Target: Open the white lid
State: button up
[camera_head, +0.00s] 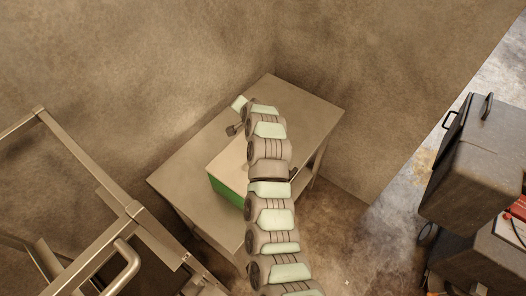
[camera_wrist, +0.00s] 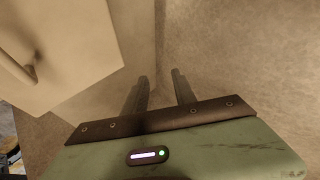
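A green box (camera_head: 227,191) with a flat, pale lid (camera_head: 228,157) stands on a metal table in the head view. The lid lies level on top of the box, and my arm hides its right part. In the wrist view a pale panel, which looks like the lid (camera_wrist: 75,45), fills the upper left, with a small dark handle (camera_wrist: 32,68) on it. My gripper (camera_wrist: 159,76) has its two dark fingers apart with nothing between them. It is beside the lid and not touching the handle. In the head view the gripper (camera_head: 232,130) is small, beyond the box's far edge.
The metal table (camera_head: 184,183) stands in a corner against two brown walls, with bare top around the box. A metal rail frame (camera_head: 88,165) is at the left. Dark grey cases (camera_head: 476,160) are stacked at the right.

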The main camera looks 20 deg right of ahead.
jog(key=s+d+r+g+y+b, duration=0.1)
jog(key=s+d+r+g+y, duration=0.15)
jog(key=s+g, duration=0.9)
jog(key=f+t, duration=0.1)
jog(key=f, duration=0.2)
jog(key=s+f+t, duration=0.1)
jog(key=f, duration=0.2)
jog(key=f+t+h, duration=0.1)
jog(key=f, duration=0.3)
jog(key=shift+s+a+m+t+p, duration=0.25)
jog(key=shift+s+m+p, duration=0.1)
jog(key=shift+s+m, duration=0.05)
jog(key=shift+c, duration=0.5)
grip_shut()
